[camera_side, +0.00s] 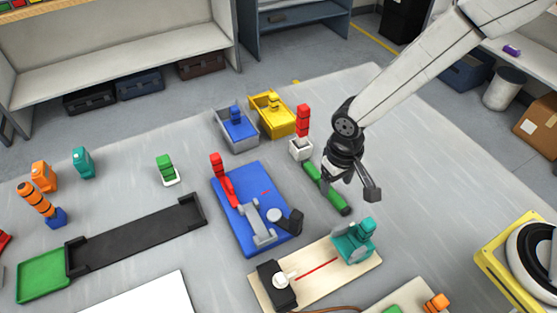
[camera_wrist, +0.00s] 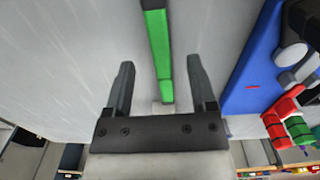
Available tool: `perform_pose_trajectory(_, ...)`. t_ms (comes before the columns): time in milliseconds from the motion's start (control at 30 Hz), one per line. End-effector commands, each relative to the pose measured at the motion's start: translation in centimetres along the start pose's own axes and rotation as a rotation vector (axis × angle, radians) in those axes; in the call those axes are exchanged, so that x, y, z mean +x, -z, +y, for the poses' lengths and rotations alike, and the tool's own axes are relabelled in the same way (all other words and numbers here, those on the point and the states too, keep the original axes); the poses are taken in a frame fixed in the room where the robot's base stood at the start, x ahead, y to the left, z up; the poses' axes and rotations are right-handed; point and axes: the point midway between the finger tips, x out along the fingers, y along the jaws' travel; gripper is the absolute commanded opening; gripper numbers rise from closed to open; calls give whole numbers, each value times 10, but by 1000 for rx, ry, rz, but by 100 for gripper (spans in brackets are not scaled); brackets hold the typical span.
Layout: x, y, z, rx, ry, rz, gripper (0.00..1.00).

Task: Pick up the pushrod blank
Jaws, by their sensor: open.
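The pushrod blank, a long green bar with a dark band near one end (camera_side: 335,201), lies on the grey table to the right of the blue board. In the wrist view the green bar (camera_wrist: 158,50) runs from the top edge down between my fingers. My gripper (camera_side: 327,180) is over the bar in the side view, hiding part of its middle. In the wrist view my gripper (camera_wrist: 160,66) is open, with one finger on each side of the bar and gaps on both sides. I cannot tell the height of the fingertips above the bar.
A blue board (camera_side: 226,200) with a red part and grey linkage lies left of the bar. A white cup with a red block (camera_side: 302,118) stands by its far end. A cream board (camera_side: 325,280) with a teal part is in front.

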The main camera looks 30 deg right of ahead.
Motion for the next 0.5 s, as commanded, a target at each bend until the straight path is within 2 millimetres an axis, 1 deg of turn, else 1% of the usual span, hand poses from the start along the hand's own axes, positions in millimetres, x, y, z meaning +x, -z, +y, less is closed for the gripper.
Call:
perform_pose_trajectory(100,13,1,0,0,-1,-2,72)
perform_pose_trajectory(300,30,2,0,0,1,0,72)
perform_pose_trajectory(500,36,2,0,0,2,3,72)
